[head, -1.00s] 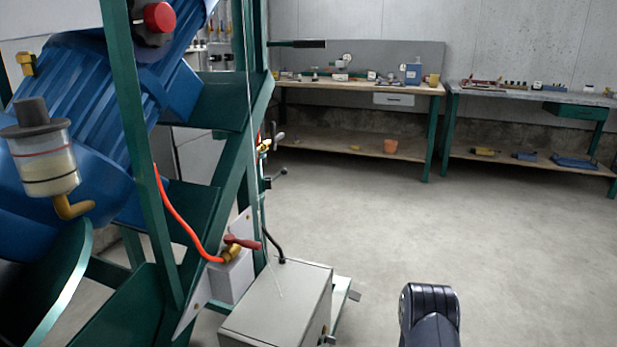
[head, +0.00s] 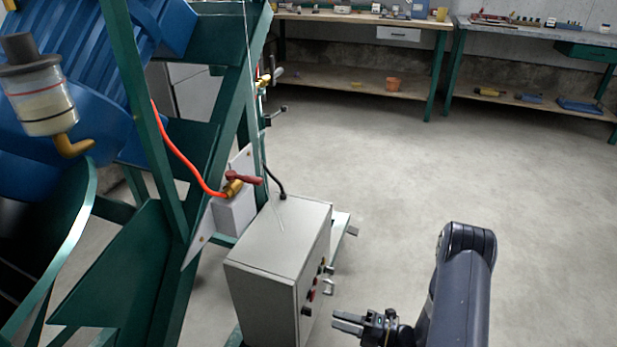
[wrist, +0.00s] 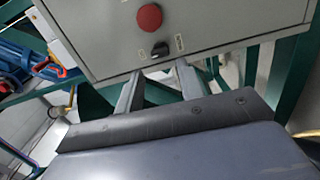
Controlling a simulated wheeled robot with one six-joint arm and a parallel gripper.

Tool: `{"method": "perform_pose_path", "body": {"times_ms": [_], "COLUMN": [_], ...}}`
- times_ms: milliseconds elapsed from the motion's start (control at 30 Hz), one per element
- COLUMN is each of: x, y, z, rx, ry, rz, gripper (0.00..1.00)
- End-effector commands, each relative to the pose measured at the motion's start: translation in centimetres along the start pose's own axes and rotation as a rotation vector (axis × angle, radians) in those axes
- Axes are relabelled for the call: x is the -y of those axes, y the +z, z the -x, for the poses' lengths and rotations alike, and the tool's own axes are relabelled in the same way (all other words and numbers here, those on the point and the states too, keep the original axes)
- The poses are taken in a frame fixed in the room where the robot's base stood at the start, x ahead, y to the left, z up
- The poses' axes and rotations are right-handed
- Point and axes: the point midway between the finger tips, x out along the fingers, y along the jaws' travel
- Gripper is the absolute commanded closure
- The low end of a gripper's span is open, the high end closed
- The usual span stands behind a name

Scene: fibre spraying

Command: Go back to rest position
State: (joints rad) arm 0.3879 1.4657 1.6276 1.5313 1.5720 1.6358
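My gripper (head: 346,322) is at the lower middle of the head view, just right of the grey control box (head: 268,240). Its two fingers point left toward the box's panel side. In the wrist view the fingers (wrist: 160,78) stand apart with nothing between them, so it is open and empty. Beyond them is the box's panel, with a red button (wrist: 149,17) and a black knob (wrist: 160,49). The fingertips are close below the knob in that picture; I cannot tell the exact gap to the panel.
A green frame (head: 150,120) carries a blue machine (head: 95,60), a red hose (head: 180,150) and a valve with a red handle (head: 243,179) at left. Two workbenches (head: 350,21) (head: 535,35) stand along the back wall. The floor (head: 430,170) between is clear.

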Motion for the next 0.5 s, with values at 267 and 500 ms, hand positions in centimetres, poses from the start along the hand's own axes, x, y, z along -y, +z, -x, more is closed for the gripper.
{"method": "perform_pose_path", "body": {"times_ms": [267,500], "x": [0.1,0.0], "y": [-0.1,-0.1], "z": [-4.6,-8.3], "rx": [-0.005,-0.004], "ry": [0.000,0.001], "rz": [0.002,0.012], "gripper": [0.64,0.64]}}
